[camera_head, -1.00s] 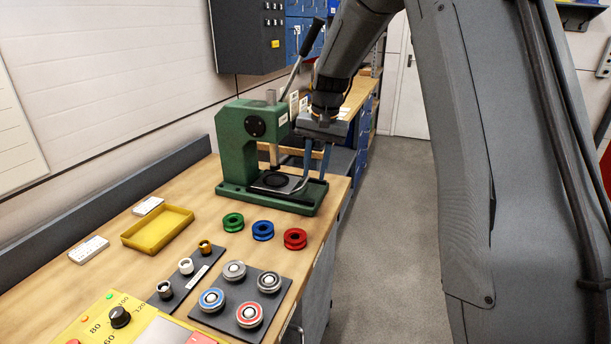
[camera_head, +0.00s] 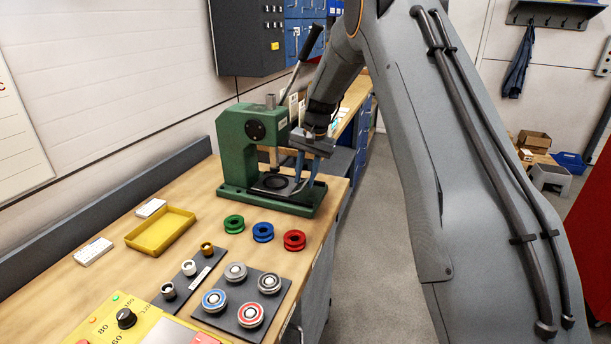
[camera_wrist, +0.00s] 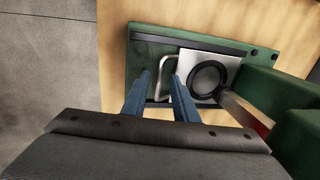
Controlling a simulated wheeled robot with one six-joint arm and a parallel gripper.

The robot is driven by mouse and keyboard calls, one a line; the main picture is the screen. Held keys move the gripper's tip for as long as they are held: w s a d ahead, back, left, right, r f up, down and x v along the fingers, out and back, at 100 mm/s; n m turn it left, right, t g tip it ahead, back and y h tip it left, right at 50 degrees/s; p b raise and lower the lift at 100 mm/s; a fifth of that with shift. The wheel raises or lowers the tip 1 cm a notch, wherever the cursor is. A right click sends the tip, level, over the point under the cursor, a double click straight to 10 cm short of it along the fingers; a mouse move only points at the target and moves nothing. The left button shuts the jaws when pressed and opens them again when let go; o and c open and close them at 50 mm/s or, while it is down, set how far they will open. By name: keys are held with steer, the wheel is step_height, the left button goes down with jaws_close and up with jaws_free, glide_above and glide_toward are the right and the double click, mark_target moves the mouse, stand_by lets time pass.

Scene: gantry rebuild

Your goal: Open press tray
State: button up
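The green arbor press (camera_head: 238,150) stands at the back of the bench with its lever raised. Its press tray, a flat plate with a black ring, sits in the base under the ram; the plate (camera_wrist: 229,66) looks silver in the wrist view. A bent metal handle (camera_wrist: 162,88) sticks out from the tray's outer side. My gripper (camera_wrist: 161,77) has its two blue fingers apart, with the handle's outer bar showing between the tips. In the head view my gripper (camera_head: 304,181) is low at the tray's right side. Contact with the handle cannot be told.
Green (camera_head: 234,223), blue (camera_head: 263,232) and red (camera_head: 295,240) rings lie in front of the press. A yellow tray (camera_head: 160,231), a dark plate with bearings (camera_head: 241,299) and a yellow control panel (camera_head: 117,329) are nearer. The aisle floor (camera_head: 378,230) on the right is clear.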

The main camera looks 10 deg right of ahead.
steer(key=shift+f, duration=0.2)
jaws_close()
stand_by(1.4)
